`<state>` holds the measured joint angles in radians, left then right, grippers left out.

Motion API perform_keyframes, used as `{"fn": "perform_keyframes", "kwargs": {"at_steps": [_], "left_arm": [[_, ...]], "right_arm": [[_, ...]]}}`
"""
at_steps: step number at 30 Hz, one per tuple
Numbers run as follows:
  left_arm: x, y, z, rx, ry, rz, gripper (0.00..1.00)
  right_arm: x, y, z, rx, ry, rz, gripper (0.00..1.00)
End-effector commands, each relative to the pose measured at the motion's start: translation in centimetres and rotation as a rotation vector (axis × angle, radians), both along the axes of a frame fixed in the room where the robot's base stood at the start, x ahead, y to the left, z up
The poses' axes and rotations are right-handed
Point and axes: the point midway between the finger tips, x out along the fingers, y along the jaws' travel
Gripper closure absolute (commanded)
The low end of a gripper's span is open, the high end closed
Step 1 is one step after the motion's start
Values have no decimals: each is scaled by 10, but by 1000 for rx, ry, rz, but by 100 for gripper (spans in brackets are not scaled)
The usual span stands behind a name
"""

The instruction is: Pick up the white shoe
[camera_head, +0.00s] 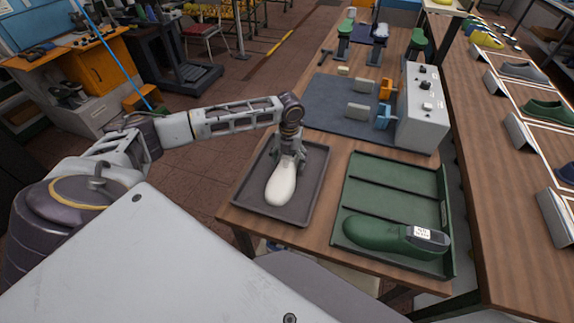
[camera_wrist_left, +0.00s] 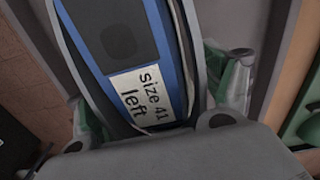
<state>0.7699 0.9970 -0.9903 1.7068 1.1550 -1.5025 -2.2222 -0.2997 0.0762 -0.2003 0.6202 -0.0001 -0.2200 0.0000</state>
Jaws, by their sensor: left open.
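The white shoe (camera_head: 281,187) lies in a dark grey tray (camera_head: 316,170) at the table's near left corner. In the left wrist view the shoe's top (camera_wrist_left: 119,45) is dark with a blue border and carries a label (camera_wrist_left: 141,95) reading "size 41 left". My left gripper (camera_head: 291,157) is over the shoe's far end and hides part of it. In the left wrist view the open fingers (camera_wrist_left: 160,100) stand on either side of the shoe. I cannot tell whether they touch it. My right gripper is not in view.
A green tray (camera_head: 392,184) with raised dividers stands to the right and holds a green shoe last (camera_head: 380,234) with a label. Behind lie a dark mat (camera_head: 335,108) with small blocks and a grey control box (camera_head: 421,105).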

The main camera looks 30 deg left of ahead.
Motion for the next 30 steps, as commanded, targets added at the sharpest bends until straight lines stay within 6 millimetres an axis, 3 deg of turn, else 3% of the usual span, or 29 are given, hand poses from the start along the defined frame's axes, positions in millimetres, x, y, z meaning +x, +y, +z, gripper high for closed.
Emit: {"fn": "perform_keyframes", "kwargs": {"at_steps": [6, 25, 30], "left_arm": [[0, 0, 0, 0, 0, 0, 19], [0, -1, 0, -1, 0, -1, 100], [1, -1, 1, -2, -2, -1, 100]], "right_arm": [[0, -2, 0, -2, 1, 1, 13], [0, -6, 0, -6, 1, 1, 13], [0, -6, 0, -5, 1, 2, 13]]}}
